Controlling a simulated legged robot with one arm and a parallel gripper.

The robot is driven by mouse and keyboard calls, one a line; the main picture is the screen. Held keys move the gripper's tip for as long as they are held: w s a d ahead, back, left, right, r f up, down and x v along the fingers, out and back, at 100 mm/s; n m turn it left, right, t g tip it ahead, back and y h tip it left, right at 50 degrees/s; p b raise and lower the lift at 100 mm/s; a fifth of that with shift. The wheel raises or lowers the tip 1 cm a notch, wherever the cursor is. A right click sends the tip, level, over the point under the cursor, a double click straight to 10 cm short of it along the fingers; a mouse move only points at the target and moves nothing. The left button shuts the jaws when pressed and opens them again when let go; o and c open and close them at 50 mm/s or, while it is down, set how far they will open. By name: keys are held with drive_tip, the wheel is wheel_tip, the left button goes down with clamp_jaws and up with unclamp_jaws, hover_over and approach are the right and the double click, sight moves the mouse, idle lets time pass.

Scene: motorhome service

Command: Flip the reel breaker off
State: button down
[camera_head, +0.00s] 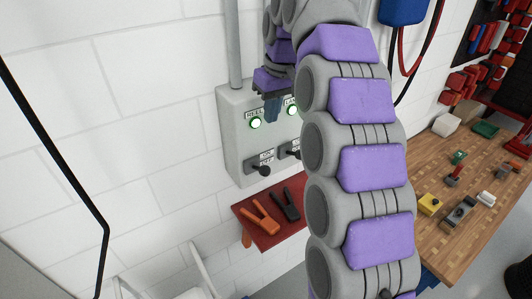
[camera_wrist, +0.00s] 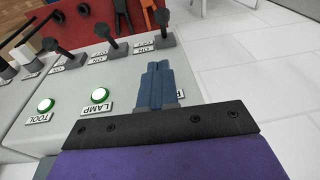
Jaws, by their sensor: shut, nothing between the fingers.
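The reel breaker (camera_head: 263,169) is a black lever on a dark base, low on the grey wall box. In the wrist view it (camera_wrist: 163,28) stands beyond my fingertips, apart from them. Its lit green lamp (camera_head: 256,123) sits above it under the REEL label in the head view; my fingers hide this lamp in the wrist view. I cannot tell the lever's on or off position. My gripper (camera_head: 272,108) has its blue fingers shut and empty in front of the box's upper part, between the REEL and LAMP lamps; it also fills the lower wrist view (camera_wrist: 155,74).
The lamp breaker (camera_wrist: 107,32) and tool breaker (camera_wrist: 52,45) stand beside the reel breaker, with lit LAMP (camera_wrist: 100,95) and TOOL (camera_wrist: 45,104) lights. A red shelf (camera_head: 265,238) with orange and black clamps sits below the box. A wooden workbench (camera_head: 428,250) is at right.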

drive_tip(key=b, duration=0.6)
hover_over(261, 170)
drive_tip(key=w+d, duration=0.2)
drive_tip(key=w, duration=0.1)
wheel_tip(261, 170, down, 8)
drive_tip(key=r, duration=0.1)
drive_tip(key=shift+s+a+f+p, duration=0.15)
drive_tip(key=shift+s+f, duration=0.1)
drive_tip(key=shift+f, duration=0.85)
drive_tip(key=shift+s+a+f+p, duration=0.15)
drive_tip(key=shift+s+f, duration=0.15)
drive_tip(key=shift+f, duration=0.75)
drive_tip(key=shift+s+f+p, duration=0.15)
drive_tip(key=shift+s+f, duration=0.1)
drive_tip(key=shift+f, duration=0.85)
drive_tip(key=shift+f+b, duration=0.15)
drive_tip(key=shift+b, duration=0.15)
